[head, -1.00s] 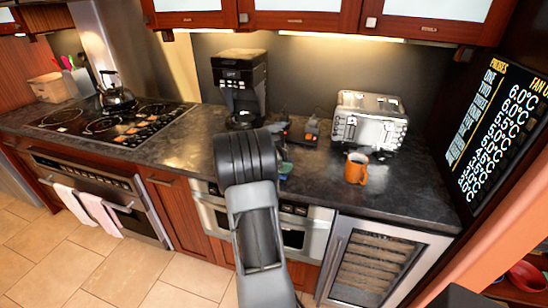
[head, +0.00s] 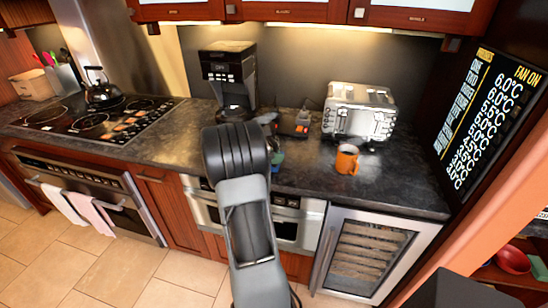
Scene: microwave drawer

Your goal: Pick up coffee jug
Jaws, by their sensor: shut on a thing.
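The coffee jug (head: 234,113) is a dark, rounded jug low in the black coffee maker (head: 228,72) on the counter. My arm hides its lower front. My gripper (head: 267,121) is at the jug's right side, mostly hidden behind my own wrist. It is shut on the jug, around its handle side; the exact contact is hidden. The jug looks upright and still within the coffee maker's base.
An orange mug (head: 347,160) and a chrome toaster (head: 359,112) stand to the right. A small red-orange object (head: 302,121) and a teal item (head: 277,160) are near my gripper. A kettle (head: 101,88) sits on the stovetop at left. Cabinets (head: 300,12) overhang the counter.

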